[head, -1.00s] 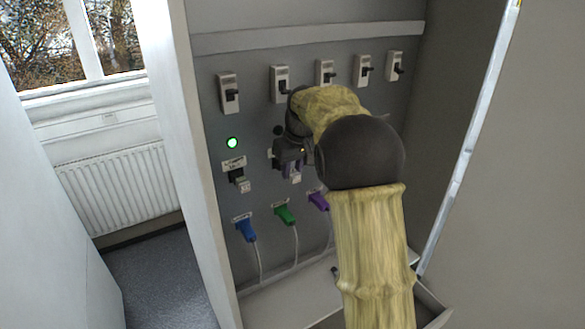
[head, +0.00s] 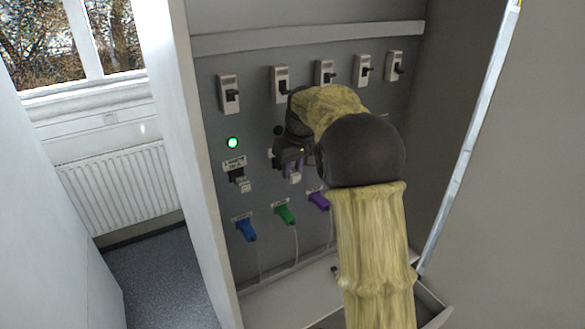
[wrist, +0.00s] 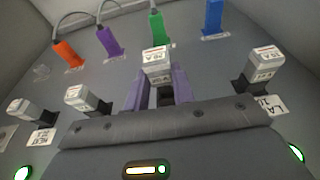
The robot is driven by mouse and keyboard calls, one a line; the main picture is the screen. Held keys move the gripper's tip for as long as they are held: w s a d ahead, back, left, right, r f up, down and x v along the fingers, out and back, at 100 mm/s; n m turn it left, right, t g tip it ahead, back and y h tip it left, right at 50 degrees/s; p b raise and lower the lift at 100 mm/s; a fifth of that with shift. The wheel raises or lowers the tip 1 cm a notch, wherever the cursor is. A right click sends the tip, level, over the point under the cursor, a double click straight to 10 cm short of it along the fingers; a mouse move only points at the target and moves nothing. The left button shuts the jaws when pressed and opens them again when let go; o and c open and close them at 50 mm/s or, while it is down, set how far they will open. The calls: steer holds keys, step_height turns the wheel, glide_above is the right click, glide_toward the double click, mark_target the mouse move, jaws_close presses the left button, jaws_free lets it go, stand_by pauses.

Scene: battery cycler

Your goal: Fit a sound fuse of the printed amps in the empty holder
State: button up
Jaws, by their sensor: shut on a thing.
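My gripper (wrist: 160,88), with purple fingers, is shut on a pale fuse (wrist: 157,64). The fuse has a printed label too small to read surely. A dark fuse holder (wrist: 165,97) shows between the fingers, right by the fuse; I cannot tell whether the fuse is seated in it. In the head view, my gripper (head: 290,160) is at the panel in the second column, with the held fuse (head: 295,177) just below its fingers. Another fuse (wrist: 265,66) sits in a dark holder to the right in the wrist view, and in the head view it is at the left (head: 244,186).
More fuses stand in holders at the left in the wrist view (wrist: 86,98) (wrist: 27,110). Blue (head: 246,230), green (head: 285,214) and purple (head: 318,201) plugs with cables lie below. A row of switches (head: 325,73) runs above. A green lamp (head: 232,143) is lit at left.

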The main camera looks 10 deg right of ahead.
steer(key=shift+w+a+p, duration=0.25)
steer(key=shift+w+p, duration=0.45)
steer(key=shift+p, duration=0.1)
steer(key=shift+w+a+p, duration=0.2)
steer(key=shift+w+p, duration=0.5)
steer(key=shift+p, duration=0.1)
stand_by(2.4)
steer(key=o, duration=1)
steer(key=b+v, duration=0.3)
steer(key=v, duration=1.4)
steer(key=shift+s+r, duration=0.2)
steer(key=shift+f, duration=0.1)
steer(key=s+f+m+b, duration=0.1)
steer(key=s+f+b, duration=0.2)
steer(key=f, duration=0.8)
steer(key=s+f+m+b, duration=0.1)
steer(key=s+f+b, duration=0.1)
steer(key=s+f, duration=0.6)
steer(key=s+f+b, duration=0.3)
steer(key=s+f, duration=0.5)
steer(key=f, duration=0.2)
steer(key=s+f+m+h+b, duration=0.1)
steer(key=s+f+b, duration=0.1)
steer(key=s+f, duration=0.7)
steer(key=shift+a+f+m, duration=0.3)
steer(key=shift+f, duration=0.15)
